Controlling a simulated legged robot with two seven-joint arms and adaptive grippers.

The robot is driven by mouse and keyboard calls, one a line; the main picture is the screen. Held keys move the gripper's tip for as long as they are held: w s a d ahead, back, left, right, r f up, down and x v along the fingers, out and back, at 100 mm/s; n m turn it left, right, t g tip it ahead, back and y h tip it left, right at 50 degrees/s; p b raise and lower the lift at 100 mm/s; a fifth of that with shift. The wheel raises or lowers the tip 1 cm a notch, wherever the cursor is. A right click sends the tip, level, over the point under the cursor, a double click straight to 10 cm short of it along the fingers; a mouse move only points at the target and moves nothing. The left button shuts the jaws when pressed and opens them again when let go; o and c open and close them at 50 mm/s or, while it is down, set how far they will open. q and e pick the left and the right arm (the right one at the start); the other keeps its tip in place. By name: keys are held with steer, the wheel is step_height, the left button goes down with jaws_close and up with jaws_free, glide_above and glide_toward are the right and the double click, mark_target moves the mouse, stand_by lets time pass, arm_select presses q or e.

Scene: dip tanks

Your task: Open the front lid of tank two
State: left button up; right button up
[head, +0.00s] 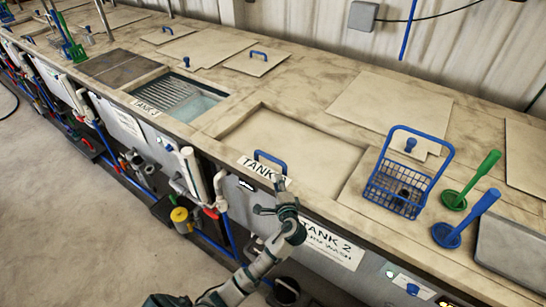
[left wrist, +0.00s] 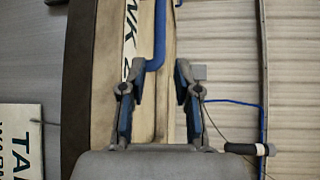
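The front lid of tank two (head: 300,145) is a flat beige panel lying in its recess in the bench top, and it looks closed. Its blue bar handle (head: 270,158) stands near the front edge, behind the "TANK 2" label (head: 258,170). In the left wrist view the blue handle (left wrist: 160,35) shows ahead of and partly between the fingertips. My left gripper (head: 270,197) is at the bench's front edge, just in front of the label and handle. It is open and empty, with its two fingers apart in the left wrist view (left wrist: 155,82). My right gripper is not in view.
A blue wire basket (head: 400,185) stands on the bench to the right. Green (head: 470,180) and blue (head: 466,218) long-handled tools are beside it. Pipes and valves (head: 185,180) line the bench front.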

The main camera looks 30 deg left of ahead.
mark_target(271, 159)
arm_select(q)
steer(key=p+x, duration=0.1)
steer(key=x, duration=1.4)
steer(key=shift+f, duration=0.1)
steer(key=shift+c, duration=0.3)
jaws_close()
